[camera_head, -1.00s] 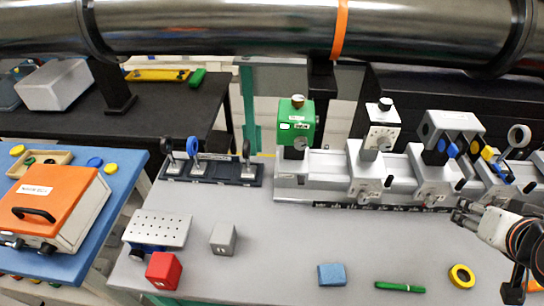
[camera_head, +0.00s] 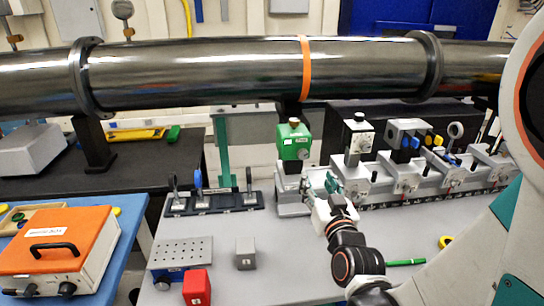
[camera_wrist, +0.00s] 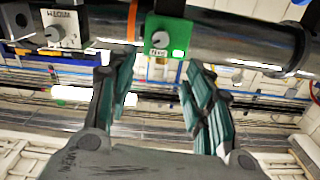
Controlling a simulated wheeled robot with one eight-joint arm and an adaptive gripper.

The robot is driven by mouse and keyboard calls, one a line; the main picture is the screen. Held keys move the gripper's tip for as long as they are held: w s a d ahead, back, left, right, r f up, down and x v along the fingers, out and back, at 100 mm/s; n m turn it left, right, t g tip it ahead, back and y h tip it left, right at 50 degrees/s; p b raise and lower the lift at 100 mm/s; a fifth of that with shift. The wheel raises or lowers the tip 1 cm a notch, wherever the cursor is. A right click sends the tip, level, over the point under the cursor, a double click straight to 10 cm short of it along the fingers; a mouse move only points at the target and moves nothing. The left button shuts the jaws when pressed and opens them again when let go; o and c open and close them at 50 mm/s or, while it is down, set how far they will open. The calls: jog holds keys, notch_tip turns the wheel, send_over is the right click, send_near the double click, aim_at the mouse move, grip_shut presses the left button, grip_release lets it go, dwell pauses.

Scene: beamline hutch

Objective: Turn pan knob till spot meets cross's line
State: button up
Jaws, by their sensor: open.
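A grey housing (camera_head: 405,133) on the rail at right carries blue and yellow knobs (camera_head: 428,139). I cannot read which one is the pan knob. A green box (camera_head: 294,141) with a small round knob stands at the rail's left end; it also shows in the wrist view (camera_wrist: 168,37). A white box with a dial (camera_head: 359,139) stands between them. My gripper (camera_head: 320,185) is open and empty, in front of the rail near the green box. In the wrist view its teal fingers (camera_wrist: 160,62) are spread, touching nothing. I cannot make out a spot or cross.
A big steel pipe (camera_head: 200,70) runs across above the bench. A dark rack of optics holders (camera_head: 214,205) stands left of the rail. A perforated plate (camera_head: 180,252), grey block (camera_head: 245,253), red block (camera_head: 197,287) and green pen (camera_head: 406,262) lie on the grey table. An orange-topped case (camera_head: 55,242) is far left.

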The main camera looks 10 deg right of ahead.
aim_at(304, 155)
jog(key=w, duration=1.3)
jog(key=shift+w, duration=0.4)
jog(key=shift+c, duration=0.2)
jog(key=c, duration=1)
